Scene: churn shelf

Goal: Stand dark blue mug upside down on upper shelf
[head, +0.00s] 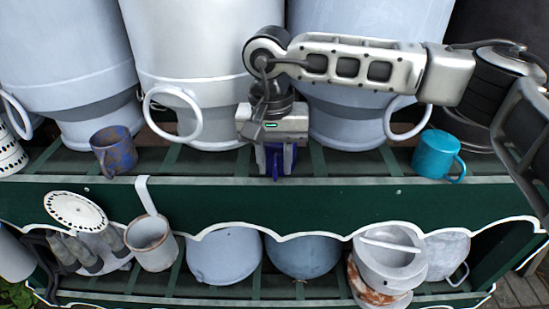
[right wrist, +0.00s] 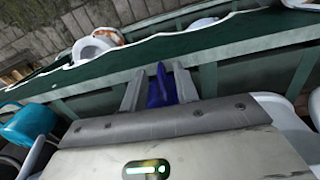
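The dark blue mug (head: 264,158) is at the middle of the upper shelf (head: 210,160), mostly hidden under my right gripper (head: 277,160). My right gripper points down, its fingers closed about a part of the mug. In the right wrist view, a dark blue strip of the mug (right wrist: 158,90) shows between the two grey fingertips (right wrist: 160,88). The mug is at the shelf's front edge; I cannot tell whether its base or rim is down, or whether it touches the shelf. My left gripper is not in view.
Tall pale churns (head: 195,60) fill the back of the upper shelf.

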